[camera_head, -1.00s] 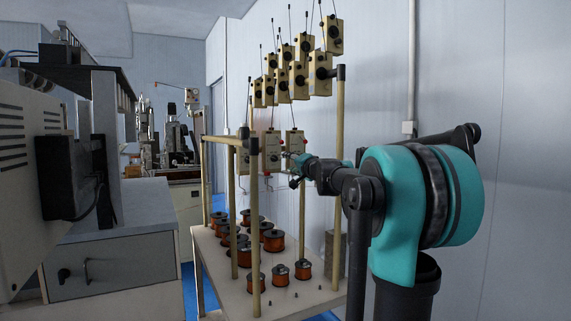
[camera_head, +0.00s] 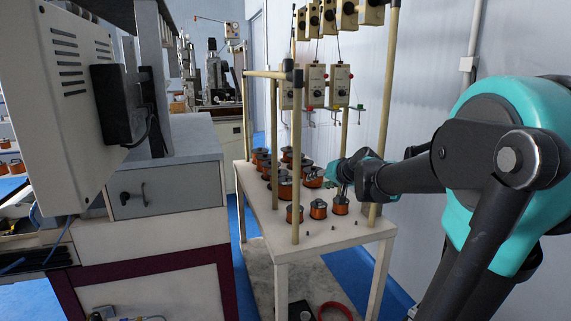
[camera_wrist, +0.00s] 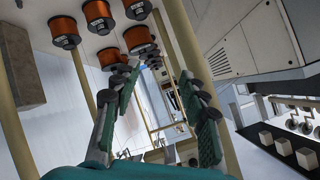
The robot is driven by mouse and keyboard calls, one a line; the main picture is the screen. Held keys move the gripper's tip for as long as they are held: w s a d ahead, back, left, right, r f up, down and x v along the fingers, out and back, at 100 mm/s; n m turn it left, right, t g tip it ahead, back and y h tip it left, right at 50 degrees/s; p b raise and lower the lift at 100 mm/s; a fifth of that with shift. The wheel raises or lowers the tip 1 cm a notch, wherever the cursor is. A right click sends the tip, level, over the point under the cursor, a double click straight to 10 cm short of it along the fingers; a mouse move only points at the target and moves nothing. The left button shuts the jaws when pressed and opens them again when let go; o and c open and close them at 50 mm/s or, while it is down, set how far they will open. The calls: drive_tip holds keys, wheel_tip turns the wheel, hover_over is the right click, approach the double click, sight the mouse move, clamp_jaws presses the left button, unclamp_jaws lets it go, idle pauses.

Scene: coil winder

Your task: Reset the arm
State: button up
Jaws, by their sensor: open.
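My gripper (camera_head: 342,174) is at the right side of the white table (camera_head: 262,212), low over the copper wire spools and close to one spool (camera_head: 340,206) near the table's right edge. Whether it touches that spool cannot be told. In the wrist view my gripper (camera_wrist: 160,78) has its two green-padded fingers spread apart, with nothing held between them. Several spools, such as one copper spool (camera_wrist: 63,30), show in the upper left of that tilted view, beyond the left finger.
A wooden post (camera_head: 297,160) stands on the table, with tensioner boxes (camera_head: 340,85) above. A grey cabinet (camera_head: 150,190) stands to the left, a wall (camera_head: 430,90) to the right. Blue floor (camera_head: 345,280) shows below; a red ring (camera_head: 335,312) lies under the table.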

drive_tip(key=s+d+f+n+g+h, duration=0.1)
drive_tip(key=s+d+f+g+h, duration=0.1)
drive_tip(key=s+f, duration=1)
drive_tip(key=s+d+f+g+h, duration=0.3)
drive_tip(key=s+f, duration=0.9)
drive_tip(key=s, duration=0.4)
drive_tip(key=shift+s+d+f+n+g, duration=0.4)
drive_tip(key=shift+d+g, duration=0.3)
drive_tip(key=shift+d, duration=0.3)
drive_tip(key=shift+w+r, duration=0.1)
drive_tip(key=shift+r, duration=0.05)
